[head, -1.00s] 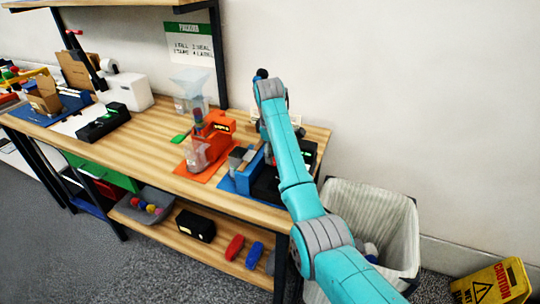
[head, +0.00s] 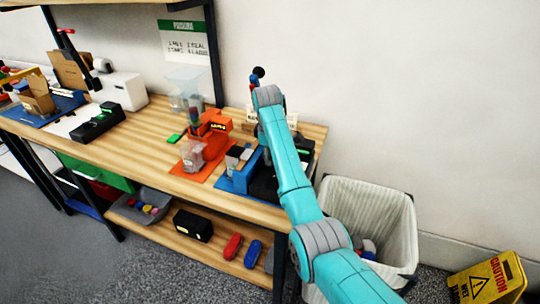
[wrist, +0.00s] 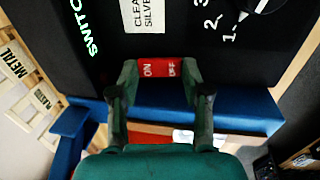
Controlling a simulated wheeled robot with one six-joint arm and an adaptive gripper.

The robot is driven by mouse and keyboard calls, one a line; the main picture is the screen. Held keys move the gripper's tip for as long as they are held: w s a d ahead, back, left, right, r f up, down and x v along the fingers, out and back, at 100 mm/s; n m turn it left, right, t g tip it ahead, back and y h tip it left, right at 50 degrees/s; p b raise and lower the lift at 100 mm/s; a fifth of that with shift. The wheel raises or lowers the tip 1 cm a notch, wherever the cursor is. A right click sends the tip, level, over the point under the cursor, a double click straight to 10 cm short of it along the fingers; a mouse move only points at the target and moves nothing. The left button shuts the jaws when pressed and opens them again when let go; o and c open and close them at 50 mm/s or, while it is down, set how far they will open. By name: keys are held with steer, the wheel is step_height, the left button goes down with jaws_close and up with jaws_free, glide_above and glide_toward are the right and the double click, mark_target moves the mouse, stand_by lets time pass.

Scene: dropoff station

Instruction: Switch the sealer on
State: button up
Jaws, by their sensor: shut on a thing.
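The wrist view shows a black machine (wrist: 200,42) with a green lit "SWITC…" label, partly cut off, on a blue base (wrist: 240,111). I take it for the sealer. A red rocker switch (wrist: 158,68) marked ON and OFF is at its edge. My gripper (wrist: 158,78) has a fingertip at each side of the switch and is shut on it. I cannot tell which way the rocker is pressed. In the head view the black machine (head: 264,186) is at the bench's right end, partly behind my arm; my gripper is hidden there.
An orange machine (head: 212,122) with a clear container stands left of the blue base. A lined bin (head: 395,215) stands right of the bench (head: 160,130), and a yellow caution sign (head: 485,283) on the floor. In the wrist view, METAL and PLASTIC labels (wrist: 20,70) are at left.

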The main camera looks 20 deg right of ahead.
steer(key=shift+w+d+g+y, duration=0.15)
steer(key=shift+g+y, duration=0.25)
steer(key=shift+g, duration=0.2)
steer(key=shift+g+y, duration=0.4)
steer(key=shift+g, duration=0.1)
steer(key=o, duration=1.2)
steer(key=shift+c, duration=0.2)
